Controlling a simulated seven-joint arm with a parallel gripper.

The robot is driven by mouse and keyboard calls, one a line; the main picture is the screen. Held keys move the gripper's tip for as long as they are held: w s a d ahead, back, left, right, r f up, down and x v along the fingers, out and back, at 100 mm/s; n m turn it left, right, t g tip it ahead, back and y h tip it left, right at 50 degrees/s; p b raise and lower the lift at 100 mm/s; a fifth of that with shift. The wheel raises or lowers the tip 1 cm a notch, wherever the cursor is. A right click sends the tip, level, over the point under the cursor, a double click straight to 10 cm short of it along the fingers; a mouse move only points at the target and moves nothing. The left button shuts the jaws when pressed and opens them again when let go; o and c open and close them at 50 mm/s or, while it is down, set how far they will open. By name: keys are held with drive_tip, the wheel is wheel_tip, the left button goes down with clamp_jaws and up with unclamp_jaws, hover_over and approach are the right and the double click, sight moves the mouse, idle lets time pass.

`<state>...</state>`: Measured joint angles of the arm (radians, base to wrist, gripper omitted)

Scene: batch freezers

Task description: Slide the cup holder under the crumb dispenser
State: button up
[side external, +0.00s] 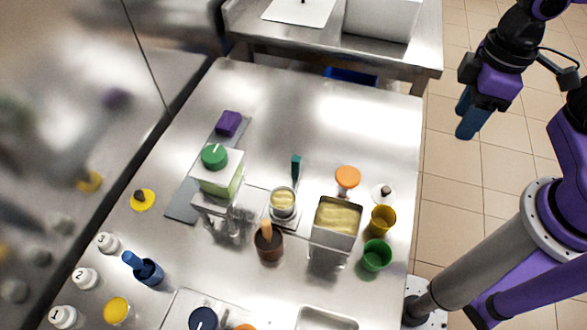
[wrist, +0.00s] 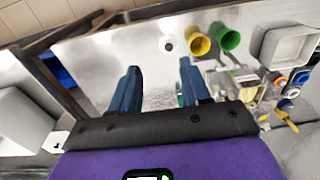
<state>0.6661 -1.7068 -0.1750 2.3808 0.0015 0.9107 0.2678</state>
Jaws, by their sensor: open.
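The crumb dispenser appears to be the pale box with a green knob (side external: 221,178) standing on clear legs, left of centre in the side view. What looks like the cup holder (side external: 284,222) stands to its right, apart from it, with a cup of pale yellow filling (side external: 283,199) in it. A teal upright handle (side external: 296,167) rises just behind the cup. My gripper (side external: 473,118) is open and empty, high at the upper right, beyond the table's right edge and far from both. In the wrist view its blue fingers (wrist: 158,88) are spread apart.
A metal tub of yellow filling (side external: 338,217), a yellow cup (side external: 383,219), a green cup (side external: 376,255) and an orange lid (side external: 347,177) stand right of the holder. A brown pot (side external: 268,245) is in front. The table's far part (side external: 280,105) is clear.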

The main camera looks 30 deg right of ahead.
drive_tip(key=w+a+f+m, duration=0.1)
drive_tip(key=w+a+m, duration=0.8)
drive_tip(key=w+a, duration=0.25)
drive_tip(key=m, duration=0.9)
hover_over(295, 158)
wheel_tip(295, 158, down, 4)
wheel_tip(295, 158, down, 17)
drive_tip(key=shift+d+f, duration=0.1)
drive_tip(key=shift+c, duration=0.3)
clamp_jaws()
